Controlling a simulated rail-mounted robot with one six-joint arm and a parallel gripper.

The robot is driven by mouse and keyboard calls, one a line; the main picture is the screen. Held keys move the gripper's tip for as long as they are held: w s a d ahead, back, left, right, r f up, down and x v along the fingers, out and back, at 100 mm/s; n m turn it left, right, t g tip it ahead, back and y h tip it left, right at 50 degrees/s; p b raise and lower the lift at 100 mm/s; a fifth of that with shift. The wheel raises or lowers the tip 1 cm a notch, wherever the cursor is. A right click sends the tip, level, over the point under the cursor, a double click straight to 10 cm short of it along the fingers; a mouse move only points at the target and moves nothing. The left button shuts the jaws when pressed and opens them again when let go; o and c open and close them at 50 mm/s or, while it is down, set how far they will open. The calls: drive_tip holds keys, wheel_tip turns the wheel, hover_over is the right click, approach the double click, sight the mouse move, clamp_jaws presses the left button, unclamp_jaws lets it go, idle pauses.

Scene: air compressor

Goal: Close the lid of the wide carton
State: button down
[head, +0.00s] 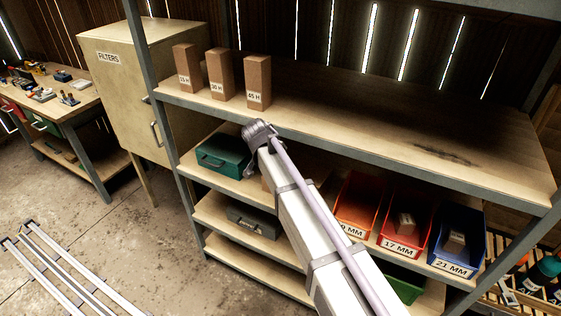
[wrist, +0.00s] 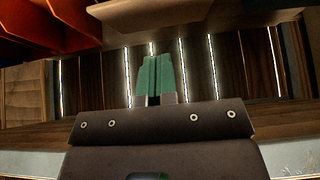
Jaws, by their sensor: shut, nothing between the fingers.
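In the wrist view my gripper (wrist: 155,78) has its green fingers together with nothing between them, pointing toward the slatted back wall. In the head view my gripper is hidden behind my own arm. A pale tan surface (wrist: 150,14) crosses the top of the wrist view, apart from the fingers in the picture. It looks like part of the wide carton, but only this part shows. In the head view my arm covers the middle shelf where the carton appears to stand, so I cannot tell how its lid stands.
A filter cabinet (head: 140,85) stands left.

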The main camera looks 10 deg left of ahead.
drive_tip(key=b+x, duration=0.8)
drive_tip(key=x, duration=0.2)
drive_tip(key=shift+s+f+b, duration=0.15)
drive_tip(key=shift+f+b, duration=0.1)
drive_tip(key=shift+b, duration=0.05)
wheel_tip(320, 180, down, 3)
drive_tip(key=b, duration=0.3)
drive_tip(key=shift+s+a+f+b, duration=0.1)
drive_tip(key=shift+s+f+b, duration=0.15)
drive_tip(key=shift+f+b, duration=0.1)
